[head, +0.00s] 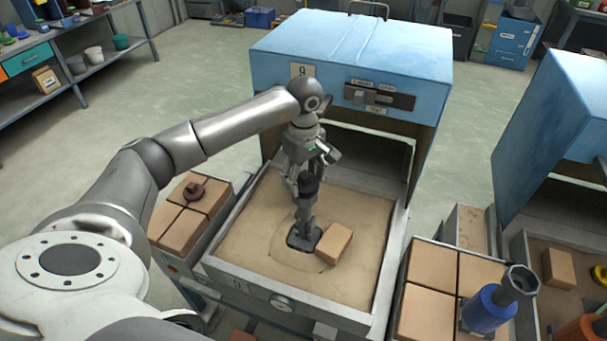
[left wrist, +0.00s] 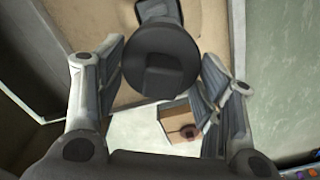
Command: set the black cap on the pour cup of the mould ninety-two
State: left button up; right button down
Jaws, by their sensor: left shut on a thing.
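My left gripper (head: 306,180) is over the sand bed of the near blue furnace. It is shut on the black cap (left wrist: 160,65), a round dark disc with a knob facing the palm in the left wrist view. Directly below the cap a dark grey mould (head: 304,222) stands upright in the sand on a dark base. It also shows partly behind the cap in the left wrist view (left wrist: 157,11). Its pour cup is hidden by the cap and gripper. I cannot tell whether cap and cup touch, and no mould number is readable. My right gripper is not in view.
A tan brick (head: 333,244) lies beside the mould's base. A brown cap (head: 194,190) lies on the left brick stack (head: 180,232). At right, a blue mould with a grey cup (head: 489,309) stands by more bricks (head: 428,312). The furnace hood (head: 345,50) rises behind the gripper.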

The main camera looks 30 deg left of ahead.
aim_at(304, 173)
pick_arm(q)
jog(key=shift+f, duration=0.25)
dwell(0.5)
jog(key=o, duration=1.1)
notch_tip(304, 173, up, 12)
jog(key=shift+r, duration=0.1)
jog(key=shift+d, duration=0.1)
dwell(0.4)
